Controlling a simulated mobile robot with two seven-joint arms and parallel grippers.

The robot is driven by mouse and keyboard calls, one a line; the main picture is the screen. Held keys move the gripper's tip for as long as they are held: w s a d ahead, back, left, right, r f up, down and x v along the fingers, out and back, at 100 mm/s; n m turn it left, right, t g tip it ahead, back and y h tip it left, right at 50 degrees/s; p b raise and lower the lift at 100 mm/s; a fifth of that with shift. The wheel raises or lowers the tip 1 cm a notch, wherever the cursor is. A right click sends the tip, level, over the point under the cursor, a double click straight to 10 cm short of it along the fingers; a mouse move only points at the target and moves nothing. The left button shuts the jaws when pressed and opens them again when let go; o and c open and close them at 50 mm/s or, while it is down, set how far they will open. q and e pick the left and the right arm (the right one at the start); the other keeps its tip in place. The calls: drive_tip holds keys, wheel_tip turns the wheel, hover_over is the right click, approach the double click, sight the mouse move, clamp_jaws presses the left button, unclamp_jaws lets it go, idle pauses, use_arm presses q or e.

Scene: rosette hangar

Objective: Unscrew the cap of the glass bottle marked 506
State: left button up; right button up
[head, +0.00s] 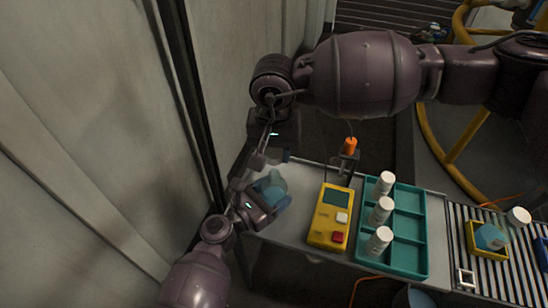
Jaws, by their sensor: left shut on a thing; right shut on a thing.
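A pale blue glass bottle (271,186) is at the left end of the bench, partly hidden by my grippers. I cannot read a number on it. My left gripper (270,203) comes in from below left and is shut on the bottle's body. My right gripper (249,174) reaches down from the upper arm, its fingers close beside the bottle's upper left side. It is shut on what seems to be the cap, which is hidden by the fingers. I cannot tell whether the cap is still joined to the bottle.
A yellow device (328,232) with a screen and buttons lies right of the bottle. A teal tray (411,228) holds three white-topped containers (381,210). An orange-topped item (350,146) stands behind. A roller conveyor (487,275) carries a yellow bin (474,240). A wall (100,130) is close at left.

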use_arm(q)
drive_tip(key=o, duration=1.8)
drive_tip(key=shift+s+a, duration=0.1)
